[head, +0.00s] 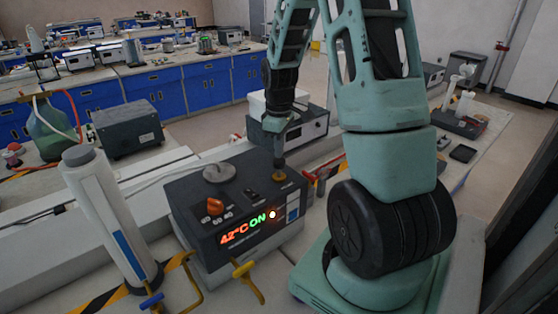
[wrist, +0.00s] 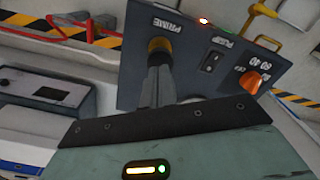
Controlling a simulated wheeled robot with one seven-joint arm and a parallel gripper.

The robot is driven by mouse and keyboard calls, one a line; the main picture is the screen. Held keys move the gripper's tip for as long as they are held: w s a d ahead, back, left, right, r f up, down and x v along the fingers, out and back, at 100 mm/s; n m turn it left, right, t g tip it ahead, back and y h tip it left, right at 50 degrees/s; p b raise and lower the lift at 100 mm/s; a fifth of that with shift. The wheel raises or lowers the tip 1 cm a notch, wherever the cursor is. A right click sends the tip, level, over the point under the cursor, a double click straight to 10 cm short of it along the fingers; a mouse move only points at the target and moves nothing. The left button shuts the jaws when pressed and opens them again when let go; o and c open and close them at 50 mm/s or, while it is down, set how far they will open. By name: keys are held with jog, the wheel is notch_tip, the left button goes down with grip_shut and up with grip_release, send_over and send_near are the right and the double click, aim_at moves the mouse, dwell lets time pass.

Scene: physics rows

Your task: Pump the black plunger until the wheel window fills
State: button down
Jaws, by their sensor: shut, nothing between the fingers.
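The dark grey control box (head: 225,215) stands on the bench in the head view, its front display reading "42°C ON". A brass collar (head: 279,176) on its top right marks the plunger; in the wrist view the collar (wrist: 160,44) sits by the word PRIME. My gripper (head: 279,160) is shut and points down at the collar. In the wrist view its fingertips (wrist: 158,62) overlap the collar; they hide the black plunger, and I cannot tell whether they touch it. A small blue and white panel (head: 293,208) is on the box's front right; its fill is too small to read.
An orange knob (head: 215,206) and a round metal cap (head: 219,173) are on the box top. A white cylinder (head: 103,215) stands left of the box. Yellow-handled clamps (head: 245,270) are in front. A white-grey instrument (head: 295,135) stands behind my gripper.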

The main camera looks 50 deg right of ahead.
aim_at(279, 161)
jog(key=shift+f, duration=0.2)
jog(key=shift+f+b, duration=1.25)
jog(key=shift+f, duration=0.5)
jog(key=shift+r, duration=0.1)
jog(key=shift+r+p, duration=1.75)
jog(key=shift+r, duration=0.15)
jog(key=shift+f, duration=0.2)
